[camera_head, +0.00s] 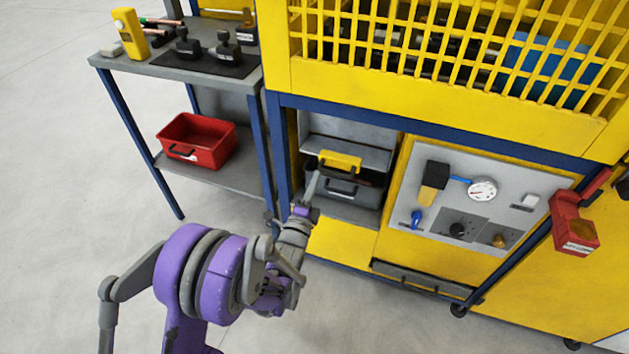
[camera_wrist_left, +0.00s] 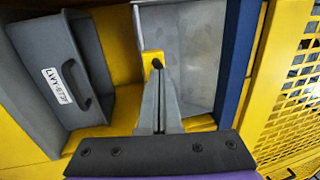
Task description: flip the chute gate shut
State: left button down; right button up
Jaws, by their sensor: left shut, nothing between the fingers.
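The chute gate looks like a grey metal plate (camera_head: 355,152) in the open bay of the yellow cabinet, with a yellow tab (camera_head: 342,161) at its lower edge. In the left wrist view the plate (camera_wrist_left: 190,50) is at upper centre, with the yellow tab (camera_wrist_left: 147,62) at its edge. My left gripper (camera_head: 312,168) reaches into the bay at the tab's left end. Its shut fingers (camera_wrist_left: 157,68) overlap the tab in the wrist view; I cannot tell whether they touch it. Nothing is held. My right gripper is not in view.
A grey bin (camera_head: 345,187) with a handle sits below the plate. A blue frame post (camera_head: 280,150) stands close left of the bay. A gauge panel (camera_head: 465,205) is to the right. A side bench (camera_head: 180,68) carries tools, with a red crate (camera_head: 200,140) below.

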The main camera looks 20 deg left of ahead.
aim_at(325, 158)
pick_arm(q)
jog(key=w, duration=0.9)
jog(key=shift+w+d, duration=0.15)
jog(key=shift+w, duration=0.25)
jog(key=shift+r, duration=0.1)
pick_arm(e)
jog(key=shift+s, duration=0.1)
